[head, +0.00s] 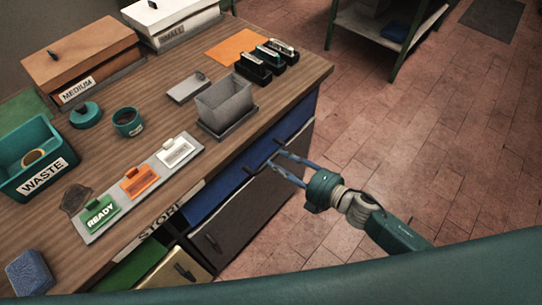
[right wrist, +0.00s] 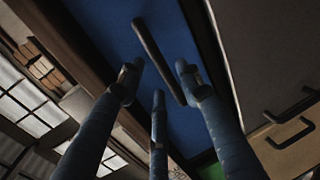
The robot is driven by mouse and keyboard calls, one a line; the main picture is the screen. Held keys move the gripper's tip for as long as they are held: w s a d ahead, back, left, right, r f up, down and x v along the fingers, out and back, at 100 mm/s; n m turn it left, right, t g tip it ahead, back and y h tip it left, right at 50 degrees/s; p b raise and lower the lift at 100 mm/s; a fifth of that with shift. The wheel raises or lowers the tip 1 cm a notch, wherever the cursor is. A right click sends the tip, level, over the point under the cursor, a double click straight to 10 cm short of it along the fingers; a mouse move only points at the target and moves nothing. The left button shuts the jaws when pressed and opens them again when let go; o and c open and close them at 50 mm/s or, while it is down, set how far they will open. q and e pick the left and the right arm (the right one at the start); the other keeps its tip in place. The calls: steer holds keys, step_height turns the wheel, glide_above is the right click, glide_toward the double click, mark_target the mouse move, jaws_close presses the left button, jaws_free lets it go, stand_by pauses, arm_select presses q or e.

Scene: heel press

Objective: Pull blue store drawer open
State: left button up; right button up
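The blue drawer (head: 211,196) sits under the wooden tabletop, beside the STORE label (head: 161,222); its front looks flush with the cabinet. Its dark bar handle (head: 254,168) is partly hidden behind my fingers. My right gripper (head: 281,158) is at the handle, reaching in from the right. In the right wrist view, the blue drawer front (right wrist: 195,35) fills the middle and the handle (right wrist: 155,55) runs between the spread fingers of my gripper (right wrist: 158,80). The fingers are apart, and I cannot tell whether any touches the handle. My left gripper is not in view.
The tabletop holds a grey bin (head: 224,103), a card rack (head: 112,213) and a WASTE bin (head: 40,180). The tiled floor (head: 410,140) to the right is clear.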

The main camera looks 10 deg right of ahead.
mark_target(273, 159)
steer(key=shift+x, duration=2.1)
jaws_close()
